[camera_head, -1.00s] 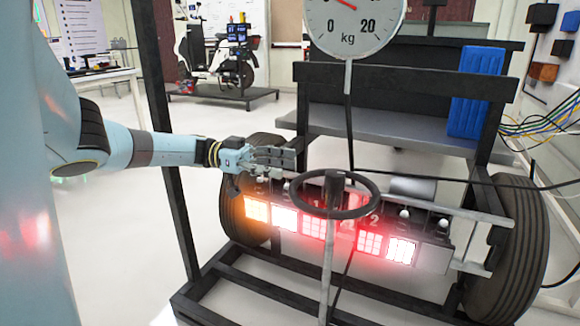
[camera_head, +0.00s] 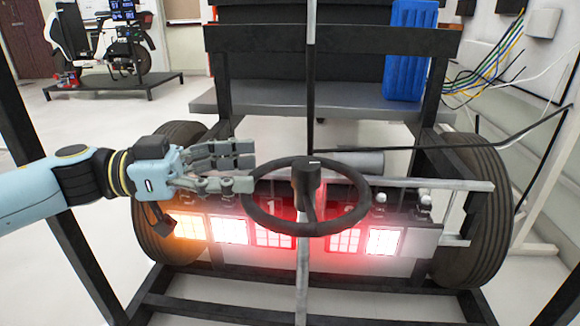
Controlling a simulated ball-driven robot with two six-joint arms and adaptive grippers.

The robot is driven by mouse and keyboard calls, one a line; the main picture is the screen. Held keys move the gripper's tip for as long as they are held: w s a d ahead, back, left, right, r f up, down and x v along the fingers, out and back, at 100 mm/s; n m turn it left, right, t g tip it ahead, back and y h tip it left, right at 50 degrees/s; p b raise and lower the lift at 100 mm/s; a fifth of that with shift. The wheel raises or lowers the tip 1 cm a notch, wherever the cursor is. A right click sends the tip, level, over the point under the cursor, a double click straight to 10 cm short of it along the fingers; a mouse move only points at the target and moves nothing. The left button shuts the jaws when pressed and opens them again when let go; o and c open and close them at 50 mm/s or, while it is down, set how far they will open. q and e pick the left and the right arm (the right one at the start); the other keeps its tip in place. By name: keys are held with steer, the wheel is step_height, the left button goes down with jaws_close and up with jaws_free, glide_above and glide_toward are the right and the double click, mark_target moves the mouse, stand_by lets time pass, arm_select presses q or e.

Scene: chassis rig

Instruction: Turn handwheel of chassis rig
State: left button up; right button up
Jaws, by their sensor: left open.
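The black handwheel (camera_head: 357,215) is a round ring with a dark hub on a grey upright post, in the middle of the view. My left gripper (camera_head: 252,170) comes in from the left with its grey fingers spread open and pointing right. Its fingertips are at the left edge of the wheel's rim in the picture; I cannot tell whether they touch it. Nothing is held. The chassis rig (camera_head: 415,240) stands behind the wheel, with lit orange, white and red lamp panels. My right gripper is out of view.
A tyre (camera_head: 480,210) stands at each end of the rig. Black frame posts rise at the left and right. Behind are a grey shelf (camera_head: 290,101), a blue container (camera_head: 408,50) and hanging cables (camera_head: 490,65).

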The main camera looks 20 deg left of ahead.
mark_target(307, 164)
arm_select(q)
steer(key=b+x, duration=0.3)
steer(key=x, duration=0.5)
steer(key=shift+w+d+f, duration=0.1)
steer(key=shift+w+d, duration=0.1)
steer(key=shift+w, duration=0.15)
steer(key=shift+w+d, duration=0.15)
steer(key=shift+d, duration=0.2)
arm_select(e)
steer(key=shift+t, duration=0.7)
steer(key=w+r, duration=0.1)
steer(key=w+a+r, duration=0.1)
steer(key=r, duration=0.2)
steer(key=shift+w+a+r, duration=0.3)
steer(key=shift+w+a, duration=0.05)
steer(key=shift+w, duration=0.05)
arm_select(q)
steer(key=shift+c, duration=0.3)
jaws_close()
